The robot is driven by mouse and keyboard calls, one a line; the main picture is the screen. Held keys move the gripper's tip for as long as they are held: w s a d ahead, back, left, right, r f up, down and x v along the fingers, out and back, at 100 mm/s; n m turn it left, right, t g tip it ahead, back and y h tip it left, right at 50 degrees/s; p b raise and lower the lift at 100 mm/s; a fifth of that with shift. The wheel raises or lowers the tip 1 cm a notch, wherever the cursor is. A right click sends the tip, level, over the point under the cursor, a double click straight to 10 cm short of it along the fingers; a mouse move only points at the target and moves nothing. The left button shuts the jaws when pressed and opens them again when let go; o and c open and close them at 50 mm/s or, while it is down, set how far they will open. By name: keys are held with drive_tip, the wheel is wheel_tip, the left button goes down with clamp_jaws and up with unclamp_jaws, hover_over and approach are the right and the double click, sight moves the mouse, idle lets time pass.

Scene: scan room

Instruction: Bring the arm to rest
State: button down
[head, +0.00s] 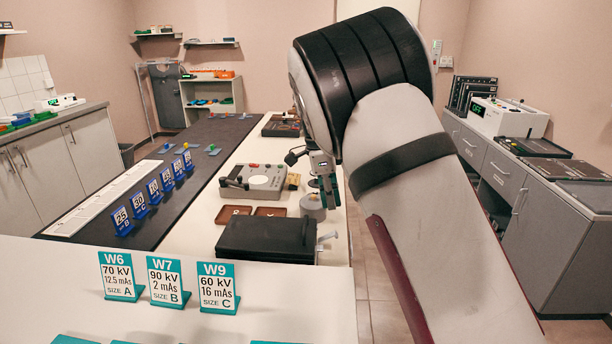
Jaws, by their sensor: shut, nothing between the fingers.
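My arm crosses the right half of the head view, its large white-and-black link close to the camera. My gripper (329,197) shows beyond it, pointing down above the right edge of the white table part. Its teal fingers are shut and hold nothing. A grey round piece (313,207) stands just below and left of the fingers; I cannot tell if they touch. Part of the wrist is hidden behind my arm.
The long table (197,185) carries a row of blue number cards (153,191), a grey device (253,181), brown trays (270,211) and a black box (267,238). Teal cards W6, W7 and W9 (168,283) stand in front. A grey cabinet (497,170) is at right.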

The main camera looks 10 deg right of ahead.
drive_tip(key=s+d+r+n+t+y, duration=0.1)
drive_tip(key=s+d+r+n+y, duration=0.15)
drive_tip(key=s+r+n, duration=0.55)
drive_tip(key=s+d+r+n+t+y, duration=0.1)
drive_tip(key=s+d+r+n, duration=0.2)
drive_tip(key=s, duration=0.9)
drive_tip(key=s+f+n+t+h, duration=0.1)
drive_tip(key=s+n, duration=0.7)
drive_tip(key=s, duration=1)
drive_tip(key=shift+s+d+f+n+t, duration=0.35)
drive_tip(key=shift+d+f+n+t, duration=0.1)
drive_tip(key=shift+f+t, duration=0.35)
drive_tip(key=shift+d, duration=0.1)
